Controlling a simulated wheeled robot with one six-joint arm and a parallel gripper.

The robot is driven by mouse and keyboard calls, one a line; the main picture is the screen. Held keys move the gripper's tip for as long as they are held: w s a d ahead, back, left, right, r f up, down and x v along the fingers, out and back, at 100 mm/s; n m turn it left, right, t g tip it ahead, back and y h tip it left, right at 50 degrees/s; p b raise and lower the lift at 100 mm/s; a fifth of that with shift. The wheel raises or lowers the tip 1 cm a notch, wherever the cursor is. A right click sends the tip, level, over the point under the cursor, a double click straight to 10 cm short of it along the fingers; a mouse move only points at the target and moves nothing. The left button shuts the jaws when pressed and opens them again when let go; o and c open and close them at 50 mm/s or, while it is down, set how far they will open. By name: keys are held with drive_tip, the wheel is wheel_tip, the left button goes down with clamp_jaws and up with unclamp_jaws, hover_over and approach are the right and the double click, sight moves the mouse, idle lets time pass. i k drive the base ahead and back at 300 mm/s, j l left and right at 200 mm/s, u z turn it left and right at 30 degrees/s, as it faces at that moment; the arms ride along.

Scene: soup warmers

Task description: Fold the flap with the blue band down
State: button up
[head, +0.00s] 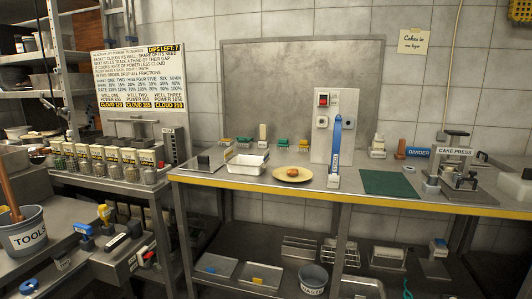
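I cannot make out for certain a flap with a blue band. A tall narrow blue piece (336,139) stands upright in front of a white panel (345,103) on the steel bench (230,182). A small stand with a blue top (83,229) is on the lower left counter, beside one with a yellow top (104,213). My gripper is not seen in the head view.
The bench holds a white basket (247,164), a plate with food (292,175), a green mat (388,184) and a cake press (459,164). A tools bucket (27,235) is at left, a waste bin (313,279) below. The bench's front strip is mostly clear.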

sight(266, 155)
drive_tip(key=i+l, duration=0.1)
drive_tip(key=i, duration=1.35)
drive_tip(key=i+l+u, duration=0.1)
drive_tip(key=i, duration=0.65)
